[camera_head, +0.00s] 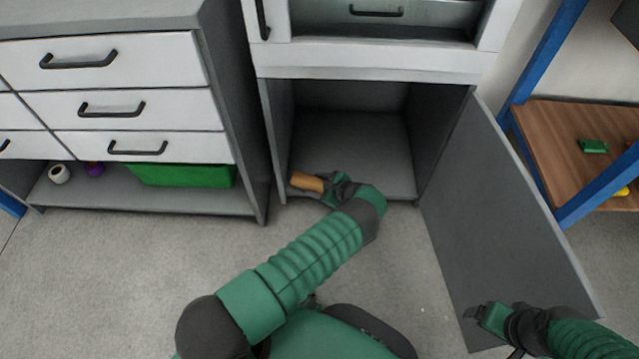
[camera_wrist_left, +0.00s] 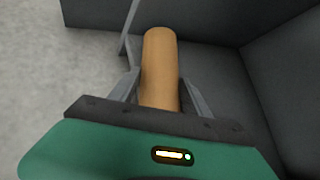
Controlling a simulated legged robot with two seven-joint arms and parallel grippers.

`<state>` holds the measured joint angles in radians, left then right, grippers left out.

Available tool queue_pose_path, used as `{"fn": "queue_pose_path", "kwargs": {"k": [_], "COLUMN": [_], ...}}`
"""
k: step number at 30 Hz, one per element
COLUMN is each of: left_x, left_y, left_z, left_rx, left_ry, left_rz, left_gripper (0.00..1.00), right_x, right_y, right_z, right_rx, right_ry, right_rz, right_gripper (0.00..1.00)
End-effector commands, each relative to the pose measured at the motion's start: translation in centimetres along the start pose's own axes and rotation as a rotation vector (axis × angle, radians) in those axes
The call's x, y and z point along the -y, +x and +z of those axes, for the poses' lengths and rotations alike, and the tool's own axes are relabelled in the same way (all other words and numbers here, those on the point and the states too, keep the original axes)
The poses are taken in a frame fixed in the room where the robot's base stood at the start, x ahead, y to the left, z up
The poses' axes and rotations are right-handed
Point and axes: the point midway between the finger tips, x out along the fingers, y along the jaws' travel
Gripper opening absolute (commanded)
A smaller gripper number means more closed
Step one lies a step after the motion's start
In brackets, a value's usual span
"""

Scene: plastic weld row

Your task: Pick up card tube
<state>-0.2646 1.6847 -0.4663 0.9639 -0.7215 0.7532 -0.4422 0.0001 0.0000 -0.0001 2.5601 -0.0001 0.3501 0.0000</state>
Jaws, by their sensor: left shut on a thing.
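The card tube (camera_head: 306,181) is a tan-brown cylinder at the front left of the open lower cabinet compartment. My left gripper (camera_head: 330,184) is shut on the tube. In the left wrist view the card tube (camera_wrist_left: 160,65) stands out between the two fingers of the left gripper (camera_wrist_left: 160,88), pointing away from the palm. I cannot tell whether the tube touches the cabinet floor. My right gripper (camera_head: 482,314) is at the lower right, by the bottom of the open cabinet door; its fingers are too small to read.
The grey cabinet door (camera_head: 505,220) stands open on the right. The compartment floor (camera_head: 350,145) is otherwise bare. On the left, a low shelf (camera_head: 150,200) holds a green bin (camera_head: 183,175), a white roll (camera_head: 59,174) and a purple item (camera_head: 95,169). A blue-framed wooden shelf (camera_head: 560,130) stands at right.

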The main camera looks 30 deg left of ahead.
Motion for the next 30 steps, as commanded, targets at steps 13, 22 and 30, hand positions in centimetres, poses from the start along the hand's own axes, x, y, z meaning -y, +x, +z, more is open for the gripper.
{"fn": "queue_pose_path", "kwargs": {"k": [13, 22, 30], "left_x": [-0.19, -0.09, 0.15], "left_y": [0.1, 0.04, -0.58], "left_z": [0.08, 0.14, 0.75], "left_rx": [0.001, 0.001, 0.002], "left_ry": [-0.001, -0.002, -0.003], "left_rz": [0.002, 0.001, 0.001], "left_gripper": [0.61, 0.81, 0.81], "right_x": [0.01, 0.01, 0.01], "right_y": [-0.05, -0.06, -0.82], "right_z": [-0.02, -0.02, -0.2], "right_rx": [0.0, 0.0, 0.0], "right_ry": [0.0, 0.0, 0.0], "right_rz": [0.0, 0.0, 0.0], "right_gripper": [0.8, 0.8, 0.8]}}
